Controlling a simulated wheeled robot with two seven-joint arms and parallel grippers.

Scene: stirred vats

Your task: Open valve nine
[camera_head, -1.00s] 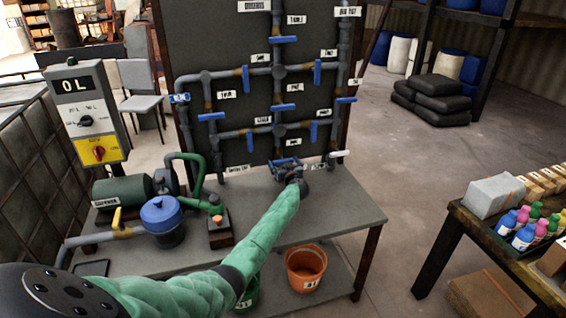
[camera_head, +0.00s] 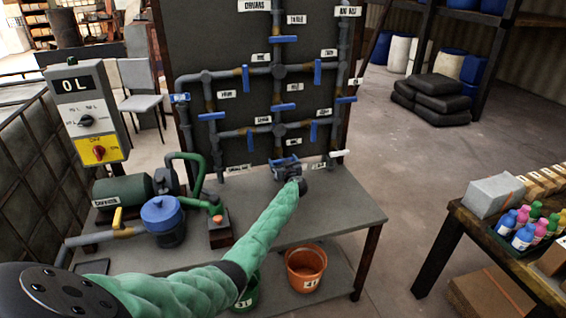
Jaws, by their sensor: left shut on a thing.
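A dark board (camera_head: 225,45) carries a network of grey pipes with several blue lever handles and small white labels. Most labels are too small to read, so I cannot tell which one names valve nine. My left gripper (camera_head: 285,164), on the green-sleeved arm, is at the lower middle of the board. It is shut on the blue valve handle (camera_head: 284,159) at the foot of the central pipe. The gripper hides part of that handle and the valve body. My right gripper is not in view.
The grey bench (camera_head: 340,205) holds a green pump (camera_head: 122,189), a blue-lidded vessel (camera_head: 161,217) and a control box (camera_head: 88,110) above. An orange bucket (camera_head: 305,268) stands below. A table (camera_head: 480,232) with bottles is at right. Floor between is clear.

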